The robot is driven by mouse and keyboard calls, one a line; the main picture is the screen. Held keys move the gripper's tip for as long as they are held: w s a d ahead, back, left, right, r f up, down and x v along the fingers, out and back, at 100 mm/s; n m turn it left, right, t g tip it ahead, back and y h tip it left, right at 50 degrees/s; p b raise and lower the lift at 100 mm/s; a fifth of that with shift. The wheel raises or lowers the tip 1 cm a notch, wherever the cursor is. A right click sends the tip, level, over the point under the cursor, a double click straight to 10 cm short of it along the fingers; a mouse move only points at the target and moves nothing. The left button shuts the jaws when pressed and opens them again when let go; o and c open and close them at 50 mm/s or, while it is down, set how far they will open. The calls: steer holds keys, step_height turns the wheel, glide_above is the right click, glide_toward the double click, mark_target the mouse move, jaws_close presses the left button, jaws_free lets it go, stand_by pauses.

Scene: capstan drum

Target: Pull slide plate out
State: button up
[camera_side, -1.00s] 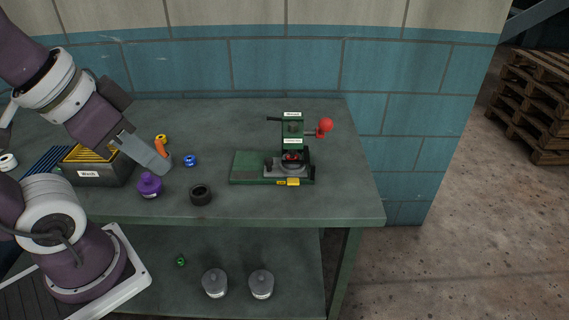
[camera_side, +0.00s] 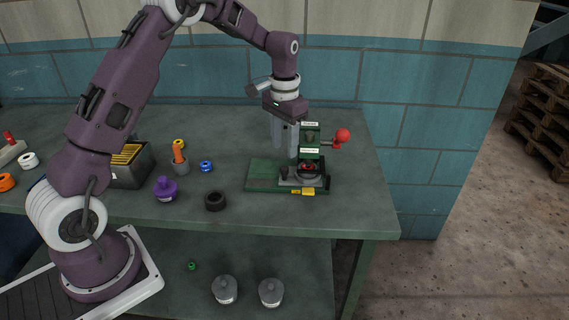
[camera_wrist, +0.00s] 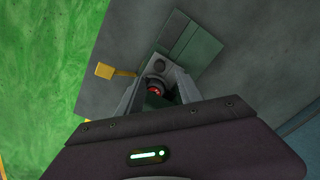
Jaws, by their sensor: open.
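The green press (camera_side: 310,139) stands upright on its green base (camera_side: 262,176) near the right end of the bench. A grey slide plate (camera_side: 289,181) sits low in the press, with a small red piece (camera_wrist: 155,91) above it. A yellow tab (camera_side: 303,192) sticks out at the front; it also shows in the wrist view (camera_wrist: 105,71). My gripper (camera_side: 285,148) points down just left of the press column, above the base. Its fingers are apart with nothing held. In the wrist view (camera_wrist: 155,87) the red piece lies between the fingers in the picture; contact is unclear.
A lever with a red ball (camera_side: 342,135) sticks out right of the press. Left of it are a black ring (camera_side: 215,201), a blue ring (camera_side: 206,166), a purple knob (camera_side: 165,189), an orange-topped piece (camera_side: 178,153) and a bin (camera_side: 132,170). Bench front right is clear.

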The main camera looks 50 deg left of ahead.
mark_target(284, 167)
step_height(284, 167, down, 7)
steer(key=shift+r, duration=0.2)
steer(key=shift+c, duration=0.2)
jaws_close()
stand_by(1.1)
